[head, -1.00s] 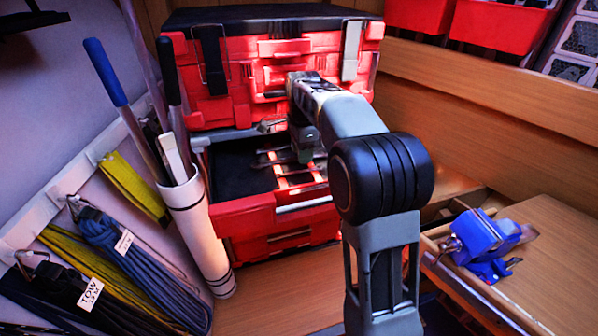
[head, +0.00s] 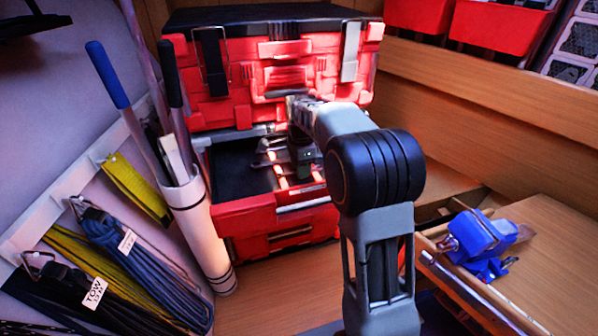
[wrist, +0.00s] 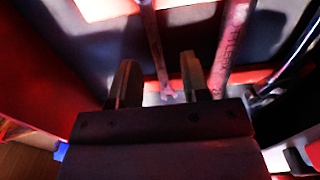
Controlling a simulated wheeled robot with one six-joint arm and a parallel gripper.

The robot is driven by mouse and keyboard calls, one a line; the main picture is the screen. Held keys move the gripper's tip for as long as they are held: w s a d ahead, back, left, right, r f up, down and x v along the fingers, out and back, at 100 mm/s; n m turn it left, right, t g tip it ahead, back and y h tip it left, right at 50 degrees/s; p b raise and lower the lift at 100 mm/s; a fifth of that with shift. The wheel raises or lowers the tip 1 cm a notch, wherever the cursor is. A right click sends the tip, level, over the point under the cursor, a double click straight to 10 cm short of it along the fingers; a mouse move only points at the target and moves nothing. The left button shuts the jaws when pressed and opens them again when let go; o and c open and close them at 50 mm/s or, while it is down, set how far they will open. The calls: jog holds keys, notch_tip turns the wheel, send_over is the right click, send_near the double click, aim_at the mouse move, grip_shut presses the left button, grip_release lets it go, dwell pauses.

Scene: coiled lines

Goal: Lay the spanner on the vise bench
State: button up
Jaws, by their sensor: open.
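The red toolbox's drawer (head: 235,180) stands open, with metal tools lying in it. My gripper (head: 303,168) reaches down into this drawer; its fingertips are hard to make out in the head view. In the wrist view my gripper (wrist: 158,78) is open. A slim spanner (wrist: 155,45) runs between the two fingers, its forked end near the palm, and neither finger appears to touch it. The vise bench (head: 560,255) is at the right, with a blue vise (head: 482,235) on its left part.
A thicker reddish bar with lettering (wrist: 233,40) lies right of the fingers in the wrist view. A white tube holding long tools (head: 200,225) stands left of the toolbox. Coiled lines (head: 125,260) hang on the left wall. The bench top right of the vise is clear.

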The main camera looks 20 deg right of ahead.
jog(key=shift+f, duration=0.25)
jog(key=shift+c, duration=0.4)
grip_shut()
